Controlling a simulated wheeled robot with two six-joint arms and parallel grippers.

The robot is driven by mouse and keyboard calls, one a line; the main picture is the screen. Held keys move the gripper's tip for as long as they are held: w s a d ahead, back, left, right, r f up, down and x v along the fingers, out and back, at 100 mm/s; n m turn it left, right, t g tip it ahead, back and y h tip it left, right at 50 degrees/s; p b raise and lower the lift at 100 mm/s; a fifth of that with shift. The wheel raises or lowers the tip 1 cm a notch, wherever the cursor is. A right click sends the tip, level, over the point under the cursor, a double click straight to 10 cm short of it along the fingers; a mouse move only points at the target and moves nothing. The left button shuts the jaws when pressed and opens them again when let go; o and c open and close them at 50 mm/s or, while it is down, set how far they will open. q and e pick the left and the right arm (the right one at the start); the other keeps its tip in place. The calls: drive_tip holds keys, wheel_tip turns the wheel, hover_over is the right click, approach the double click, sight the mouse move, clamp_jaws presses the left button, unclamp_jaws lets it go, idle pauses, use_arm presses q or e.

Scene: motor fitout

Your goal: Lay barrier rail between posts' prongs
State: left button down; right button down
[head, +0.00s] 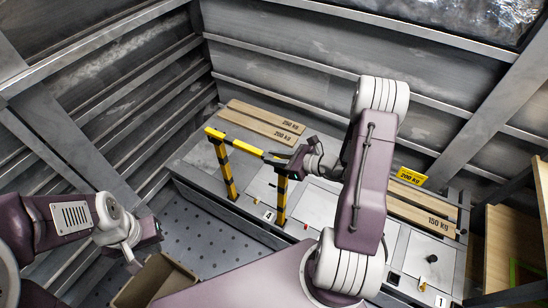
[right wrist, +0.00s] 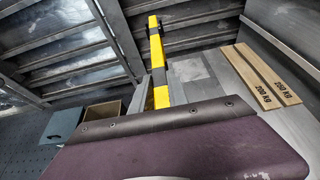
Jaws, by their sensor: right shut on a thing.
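The yellow-and-black barrier rail (head: 246,148) runs slantwise across the bench area, its left end at the top of the left striped post (head: 226,175). The right striped post (head: 281,200) stands below my right gripper (head: 283,160). That gripper is shut on the rail near its right end. The prongs are too small or hidden to tell whether the rail lies between them. In the right wrist view a yellow-and-black striped bar (right wrist: 159,75) rises beyond my purple gripper body. My left gripper (head: 152,236) hangs at lower left, away from the rail; its jaws are unclear.
Wooden planks (head: 262,124) marked 250 and 200 kg lie at the bench's back. More planks (head: 420,214) and a yellow 200 kg plate (head: 411,176) are at right. An open brown bin (head: 153,276) stands below my left gripper. Wooden shelving (head: 510,240) borders the right.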

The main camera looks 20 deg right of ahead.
drive_tip(key=shift+f+b, duration=0.35)
drive_tip(key=shift+s+a+f, duration=0.15)
drive_tip(key=shift+s+f, duration=0.1)
idle(0.9)
drive_tip(key=c, duration=1.2)
unclamp_jaws()
drive_tip(key=v, duration=0.9)
drive_tip(key=shift+w+r, duration=0.15)
drive_tip(key=shift+r, duration=0.2)
